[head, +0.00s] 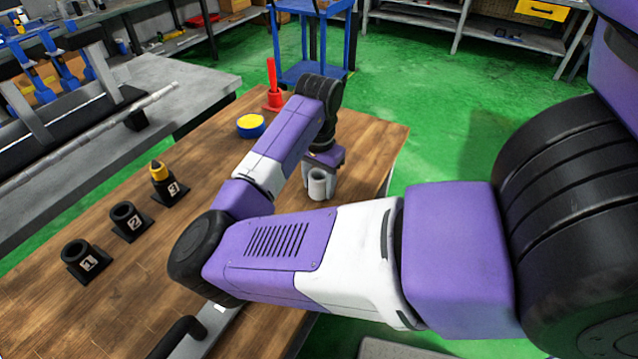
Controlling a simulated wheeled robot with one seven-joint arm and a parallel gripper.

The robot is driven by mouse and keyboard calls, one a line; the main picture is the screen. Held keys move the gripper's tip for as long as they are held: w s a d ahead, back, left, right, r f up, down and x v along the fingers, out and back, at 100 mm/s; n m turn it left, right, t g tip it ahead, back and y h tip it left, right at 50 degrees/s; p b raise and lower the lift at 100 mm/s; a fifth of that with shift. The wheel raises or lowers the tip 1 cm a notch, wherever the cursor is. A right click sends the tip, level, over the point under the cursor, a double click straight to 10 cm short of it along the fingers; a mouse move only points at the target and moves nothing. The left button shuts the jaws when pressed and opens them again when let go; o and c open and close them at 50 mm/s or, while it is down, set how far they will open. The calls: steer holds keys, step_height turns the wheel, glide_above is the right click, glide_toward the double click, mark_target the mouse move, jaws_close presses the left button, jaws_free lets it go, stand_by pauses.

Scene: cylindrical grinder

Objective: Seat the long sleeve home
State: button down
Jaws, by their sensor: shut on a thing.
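My gripper (323,174) points down over the right part of the wooden table, at the end of my purple and white arm. It is shut on a pale grey hollow cylinder, which looks like the long sleeve (318,187). The sleeve looks upright, with its round opening at the top. I cannot tell whether its lower end touches the table. Three black holders stand along the left side: holder 1 (82,258), holder 2 (128,221) and holder 3 (170,190). Holders 1 and 2 look empty.
A yellow and blue round object (250,125) and a red upright post on a red base (273,90) stand at the table's far end. A black handle (178,338) lies near the front. A grey bench (160,80) stands left. Bare wood lies between holders and gripper.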

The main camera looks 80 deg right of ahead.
step_height(320, 180, up, 19)
steer(key=p, duration=0.2)
steer(key=w+a+r+n+p, duration=0.35)
steer(key=w+a+p, duration=0.4)
steer(key=a, duration=0.55)
steer(key=a+f+n+p, duration=0.3)
steer(key=a+n+p, duration=0.1)
steer(key=a+n, duration=0.3)
steer(key=s+n, duration=0.1)
steer(key=n, duration=0.1)
steer(key=shift+a+n, duration=0.35)
steer(key=shift+r, duration=0.1)
